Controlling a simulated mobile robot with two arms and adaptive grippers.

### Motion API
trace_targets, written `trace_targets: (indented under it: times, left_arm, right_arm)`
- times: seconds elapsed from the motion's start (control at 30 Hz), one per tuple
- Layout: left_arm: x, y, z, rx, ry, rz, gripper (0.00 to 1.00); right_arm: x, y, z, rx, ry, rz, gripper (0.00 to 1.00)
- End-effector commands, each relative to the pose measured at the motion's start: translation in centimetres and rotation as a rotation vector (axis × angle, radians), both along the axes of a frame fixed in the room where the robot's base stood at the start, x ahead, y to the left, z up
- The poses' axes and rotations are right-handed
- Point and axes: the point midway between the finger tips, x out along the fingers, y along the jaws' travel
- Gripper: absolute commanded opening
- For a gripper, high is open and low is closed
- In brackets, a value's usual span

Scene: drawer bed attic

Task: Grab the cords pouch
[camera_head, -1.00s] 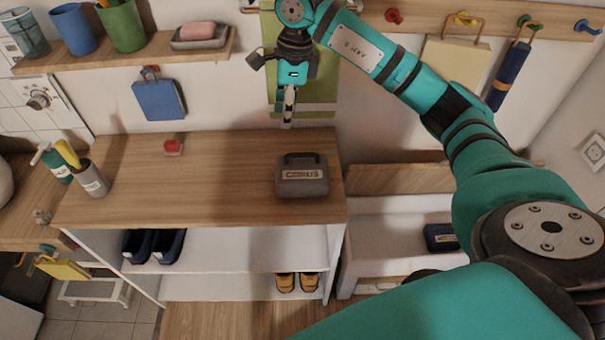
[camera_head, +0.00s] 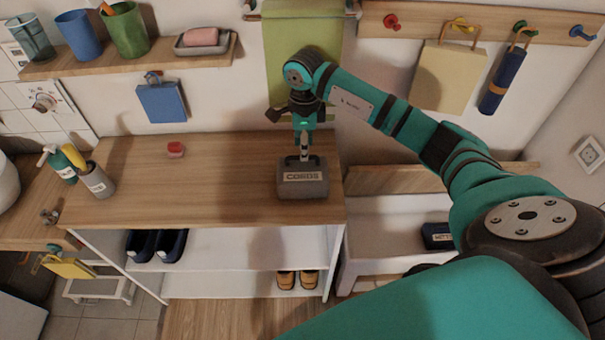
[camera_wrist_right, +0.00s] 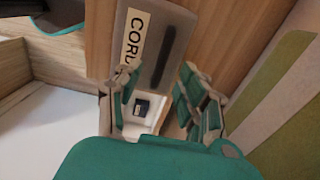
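The cords pouch (camera_head: 303,183) is a grey, box-like pouch with a handle on top and a "CORDS" label on its front. It stands upright on the wooden top of the shelf unit, near the right end. My right gripper (camera_head: 304,152) points down at the pouch's handle and partly hides it. In the right wrist view, the two fingers of the gripper (camera_wrist_right: 160,95) are apart, and the pouch (camera_wrist_right: 143,70) with its dark handle lies at their tips. I cannot tell whether they touch it. My left gripper is not in view.
The wooden top (camera_head: 220,190) is mostly clear, with a small red item (camera_head: 176,150) at the back. A grey cup (camera_head: 97,180) stands at its left end. A green cloth (camera_head: 290,60) hangs behind my right arm. A dark labelled box (camera_head: 437,236) sits lower right.

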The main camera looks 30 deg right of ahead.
Motion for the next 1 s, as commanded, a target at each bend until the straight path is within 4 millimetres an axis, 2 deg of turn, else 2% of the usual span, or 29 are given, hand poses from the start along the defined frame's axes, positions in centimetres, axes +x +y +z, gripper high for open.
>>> trace_targets:
  times: [0.13,0.3,0.57,0.87,1.0]
  left_arm:
    - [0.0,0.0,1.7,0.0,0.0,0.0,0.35]
    - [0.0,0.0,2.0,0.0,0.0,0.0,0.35]
    - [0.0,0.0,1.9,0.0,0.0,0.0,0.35]
    - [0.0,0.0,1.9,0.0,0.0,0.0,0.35]
    - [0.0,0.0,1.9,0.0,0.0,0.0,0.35]
  right_arm:
    - [0.1,0.4,-2.0,0.003,0.007,-0.001,0.4]
    - [0.2,0.3,-4.2,0.001,0.003,0.0,0.4]
    - [0.3,0.3,-4.5,0.0,0.001,0.001,0.4]
    - [0.3,0.3,-4.5,0.0,0.001,0.001,0.02]
    - [0.3,0.3,-4.5,0.0,0.001,0.0,0.0]
